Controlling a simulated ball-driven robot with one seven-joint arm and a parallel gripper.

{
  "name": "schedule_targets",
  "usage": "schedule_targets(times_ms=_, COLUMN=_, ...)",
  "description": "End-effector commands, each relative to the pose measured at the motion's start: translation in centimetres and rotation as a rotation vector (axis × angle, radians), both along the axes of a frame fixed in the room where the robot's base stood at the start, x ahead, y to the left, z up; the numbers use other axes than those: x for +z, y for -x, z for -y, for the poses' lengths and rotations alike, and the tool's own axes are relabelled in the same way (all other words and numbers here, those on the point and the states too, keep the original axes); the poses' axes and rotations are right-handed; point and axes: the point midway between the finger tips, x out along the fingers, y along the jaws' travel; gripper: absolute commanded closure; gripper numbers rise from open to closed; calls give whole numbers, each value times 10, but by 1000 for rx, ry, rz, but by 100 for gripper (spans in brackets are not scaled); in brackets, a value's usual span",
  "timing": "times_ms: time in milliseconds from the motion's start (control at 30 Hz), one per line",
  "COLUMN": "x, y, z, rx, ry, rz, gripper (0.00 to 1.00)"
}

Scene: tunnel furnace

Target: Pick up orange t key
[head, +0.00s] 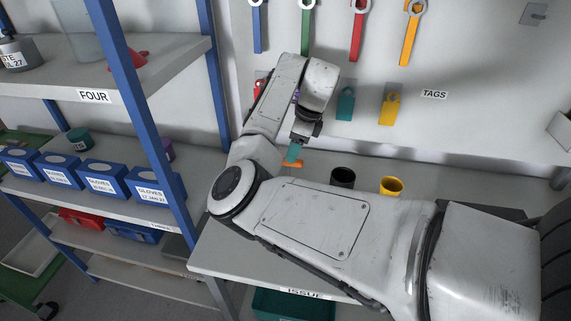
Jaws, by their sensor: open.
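The orange T key (297,165) shows as a small orange piece on the light worktop near the back wall. Part of it is hidden behind my gripper. My gripper (293,154) points down just above the orange piece, with teal at its tip. It is open, and I cannot tell whether its fingers touch the key or stand around it.
A black cup (343,178) and a yellow cup (391,187) stand right of my gripper. Tags, such as a yellow one (389,110), and coloured wrenches hang on the back wall. A blue-framed shelf (152,105) with blue glove boxes (103,179) stands close at left.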

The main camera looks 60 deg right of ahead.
Motion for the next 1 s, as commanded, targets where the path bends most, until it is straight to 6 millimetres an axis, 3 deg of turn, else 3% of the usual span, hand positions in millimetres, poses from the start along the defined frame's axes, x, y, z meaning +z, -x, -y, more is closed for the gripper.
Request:
schedule_targets(times_ms=367, x=-33, y=-10, z=-4, rx=2, ry=-2, rz=-1, gripper=43)
schedule_targets(times_ms=633, x=-68, y=-19, z=-6, rx=0, ry=-1, rz=1, gripper=43)
schedule_targets(times_ms=933, x=-74, y=-21, z=-6, rx=-1, ry=-1, rz=1, gripper=43)
schedule_targets(times_ms=1000, x=-74, y=-21, z=-6, rx=-1, ry=-1, rz=1, gripper=48)
